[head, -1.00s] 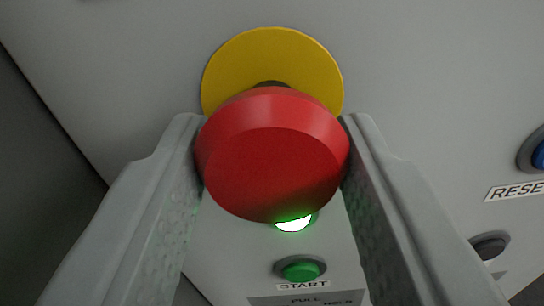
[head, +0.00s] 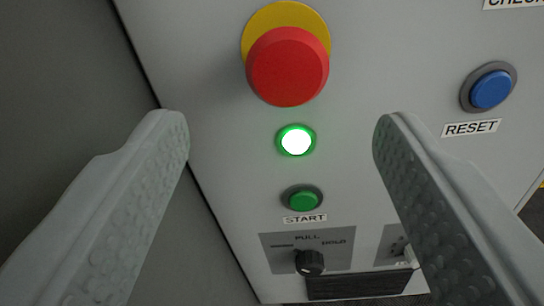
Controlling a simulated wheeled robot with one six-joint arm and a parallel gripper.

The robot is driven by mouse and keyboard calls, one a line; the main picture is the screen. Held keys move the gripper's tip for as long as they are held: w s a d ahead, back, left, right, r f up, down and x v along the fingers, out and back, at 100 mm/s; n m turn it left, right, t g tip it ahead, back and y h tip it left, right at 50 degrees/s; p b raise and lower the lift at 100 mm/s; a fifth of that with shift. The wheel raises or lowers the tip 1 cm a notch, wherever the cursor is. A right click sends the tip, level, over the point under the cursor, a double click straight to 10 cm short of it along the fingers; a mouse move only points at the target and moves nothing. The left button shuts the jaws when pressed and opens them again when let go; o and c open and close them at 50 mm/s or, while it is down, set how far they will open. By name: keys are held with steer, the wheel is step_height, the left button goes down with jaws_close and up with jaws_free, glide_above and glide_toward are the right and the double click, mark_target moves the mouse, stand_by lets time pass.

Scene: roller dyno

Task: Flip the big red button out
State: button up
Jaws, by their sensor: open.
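The big red button (head: 287,67) is a mushroom head standing out from a yellow round plate (head: 262,24) on the grey panel, at the top middle of the head view. My gripper (head: 281,128) is open and empty. Its two fingers are spread wide, one on each side of the picture, and they are apart from the button. The button appears above and between the fingertips, farther off towards the panel.
A lit green lamp (head: 296,141) sits below the red button, with a green START button (head: 302,199) under it. A black knob (head: 310,262) labelled PULL and HOLD is lower. A blue RESET button (head: 490,90) is at the right. The panel's left edge is visible.

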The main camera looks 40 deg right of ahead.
steer(key=v, duration=1)
steer(key=shift+a, duration=0.25)
steer(key=shift+s+f, duration=0.1)
steer(key=shift+s, duration=0.05)
steer(key=s+a+f+n+t+y, duration=0.2)
steer(key=s+a+f+n+y, duration=0.2)
steer(key=s+f, duration=0.3)
steer(key=s+a+f+n+t+y, duration=0.2)
steer(key=s+a+f+n+y, duration=0.2)
steer(key=s+f, duration=0.4)
steer(key=s+a+f+n+t+y, duration=0.2)
steer(key=s+a+f+n+y, duration=0.2)
steer(key=s, duration=0.8)
step_height(320, 180, down, 4)
steer(key=shift+s+a+f+y, duration=0.1)
steer(key=shift+s+a+y, duration=0.1)
steer(key=shift+a+y, duration=0.85)
